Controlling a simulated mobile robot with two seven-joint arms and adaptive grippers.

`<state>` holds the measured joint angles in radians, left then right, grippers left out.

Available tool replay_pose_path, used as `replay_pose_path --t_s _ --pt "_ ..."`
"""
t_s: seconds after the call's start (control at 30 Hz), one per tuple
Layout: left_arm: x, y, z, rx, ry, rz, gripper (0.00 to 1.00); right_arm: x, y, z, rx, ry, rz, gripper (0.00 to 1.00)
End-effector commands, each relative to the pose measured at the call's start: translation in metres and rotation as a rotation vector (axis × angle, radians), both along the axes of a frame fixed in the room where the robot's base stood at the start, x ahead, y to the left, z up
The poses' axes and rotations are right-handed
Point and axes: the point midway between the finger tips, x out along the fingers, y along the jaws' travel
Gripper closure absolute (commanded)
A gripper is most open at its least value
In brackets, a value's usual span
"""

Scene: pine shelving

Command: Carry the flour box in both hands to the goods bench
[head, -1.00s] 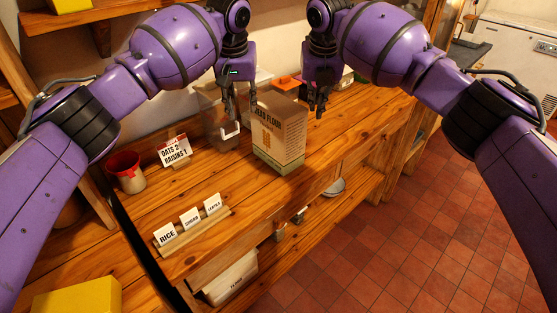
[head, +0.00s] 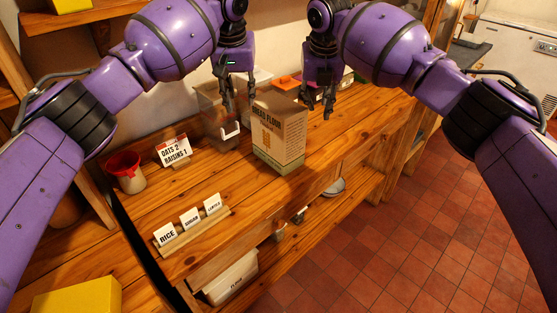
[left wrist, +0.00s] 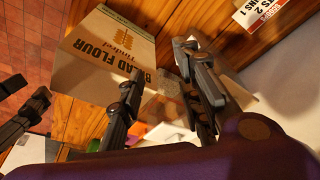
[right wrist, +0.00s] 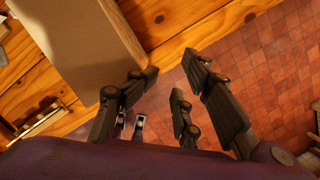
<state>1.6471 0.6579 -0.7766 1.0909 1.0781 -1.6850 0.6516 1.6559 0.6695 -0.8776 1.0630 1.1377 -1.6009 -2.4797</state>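The flour box (head: 279,138), a tan carton with a printed front and a green base band, stands upright on a pine bench top (head: 330,140). My left gripper (head: 239,105) is open and empty just left of the box's top. My right gripper (head: 318,110) is open and empty to the right of the box's top, with a gap between. In the left wrist view the box's printed face (left wrist: 108,52) lies beyond the spread fingers. In the right wrist view a plain box side (right wrist: 75,40) shows at upper left, apart from the fingers.
A clear container (head: 215,115) stands close behind the box's left side. A red-rimmed cup (head: 127,172), an oats and raisins sign (head: 173,151) and a label rack (head: 192,232) stand on the bench's left part. Orange and other boxes sit behind. Red tiled floor (head: 420,240) is clear at right.

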Motion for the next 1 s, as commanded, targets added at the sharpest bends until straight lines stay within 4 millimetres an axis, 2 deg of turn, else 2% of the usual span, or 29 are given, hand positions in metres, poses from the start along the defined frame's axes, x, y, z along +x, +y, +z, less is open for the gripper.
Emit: replay_pose_path --t_s 0.23,0.43,0.53,1.0 --pt "-0.009 0.000 0.038 0.000 -0.001 0.000 0.68 0.000 0.000 0.000 0.001 -0.001 0.000 0.67" --pt "-0.014 0.000 0.051 0.001 0.001 0.000 0.68 0.000 0.000 0.001 0.001 -0.001 0.000 0.67" --pt "-0.014 0.000 0.053 0.001 0.001 0.000 0.68 -0.002 0.000 0.008 0.001 -0.002 0.000 0.67" --pt "-0.014 0.000 0.053 0.001 0.001 0.000 0.68 -0.024 0.000 0.096 0.001 -0.004 -0.001 0.67"
